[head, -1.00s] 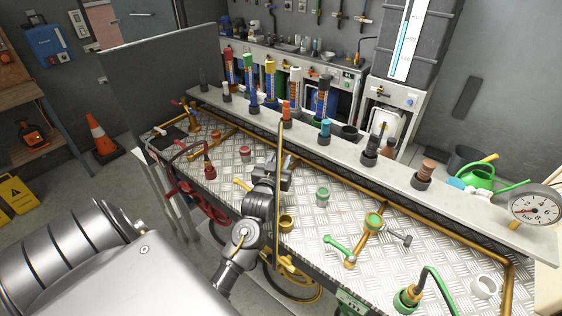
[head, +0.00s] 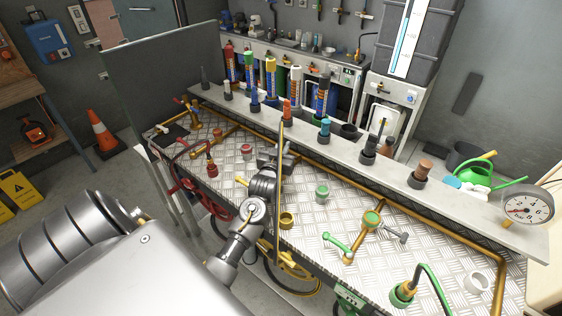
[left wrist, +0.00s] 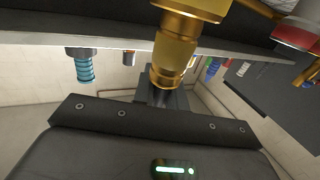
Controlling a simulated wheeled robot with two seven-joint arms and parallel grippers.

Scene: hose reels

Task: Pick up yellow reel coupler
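My left gripper (head: 282,158) is over the table, its arm coming in from the lower left. In the left wrist view a gold-yellow coupler (left wrist: 178,55) sits at the dark finger (left wrist: 163,99), and the gripper looks shut on it. In the head view the coupler is hidden by the gripper and hose. A yellow hose (head: 280,190) arches over the gripper and runs down to the yellow reel (head: 292,264) below the table's front edge. My right gripper is not in view.
A shelf (head: 345,148) with several coloured fittings stands behind the table (head: 330,265). A red coupler (head: 211,168) stands left, a green coupler (head: 402,293) front right. A yellow ring (head: 287,219), green cap (head: 322,194) and brass pipe (head: 450,234) are close by.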

